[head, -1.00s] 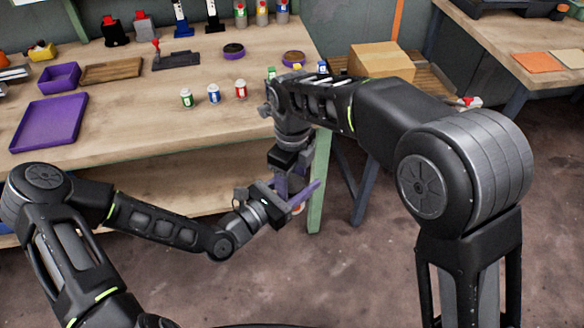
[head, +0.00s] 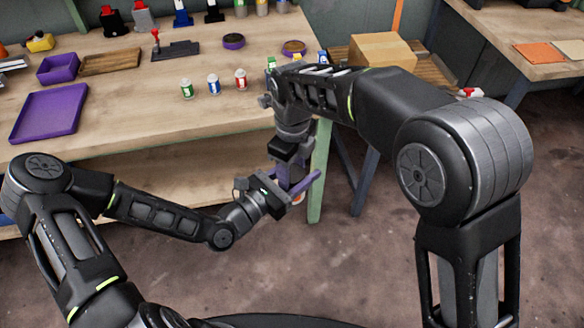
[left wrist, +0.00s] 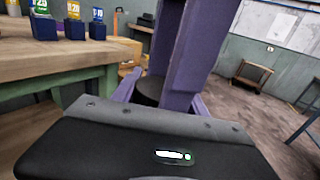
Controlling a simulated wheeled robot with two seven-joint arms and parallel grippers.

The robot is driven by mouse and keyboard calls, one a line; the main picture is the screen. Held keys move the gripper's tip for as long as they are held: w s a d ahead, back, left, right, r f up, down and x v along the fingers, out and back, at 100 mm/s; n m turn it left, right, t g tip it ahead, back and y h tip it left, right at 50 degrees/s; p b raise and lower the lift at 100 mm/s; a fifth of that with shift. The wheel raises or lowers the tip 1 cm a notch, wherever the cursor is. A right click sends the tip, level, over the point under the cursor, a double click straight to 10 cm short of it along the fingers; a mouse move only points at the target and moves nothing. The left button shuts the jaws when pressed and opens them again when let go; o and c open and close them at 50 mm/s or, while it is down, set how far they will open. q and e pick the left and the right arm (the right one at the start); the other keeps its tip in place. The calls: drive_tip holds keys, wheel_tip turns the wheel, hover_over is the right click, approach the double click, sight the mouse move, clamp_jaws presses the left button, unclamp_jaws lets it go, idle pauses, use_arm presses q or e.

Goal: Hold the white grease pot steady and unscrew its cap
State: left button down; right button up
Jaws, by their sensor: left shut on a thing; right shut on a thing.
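My left gripper (head: 302,187) and my right gripper (head: 288,172) meet in front of the bench's right end, the right one reaching down from above. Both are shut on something. A small white and reddish bit (head: 299,198) shows beside the left gripper's purple fingers, perhaps part of the grease pot. The rest of what they hold is hidden, so the cap and its fit cannot be made out. In the left wrist view, purple fingers (left wrist: 193,60) stand tall, with a dark round part (left wrist: 148,92) between them that I cannot identify.
Three small pots with green (head: 187,89), blue (head: 213,85) and red (head: 241,79) labels stand on the wooden bench (head: 130,115). A purple tray (head: 48,112) lies at left. A cardboard box (head: 382,50) sits behind my right arm. Floor in front is open.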

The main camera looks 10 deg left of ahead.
drive_tip(key=o, duration=1.5)
drive_tip(key=shift+r, duration=2.3)
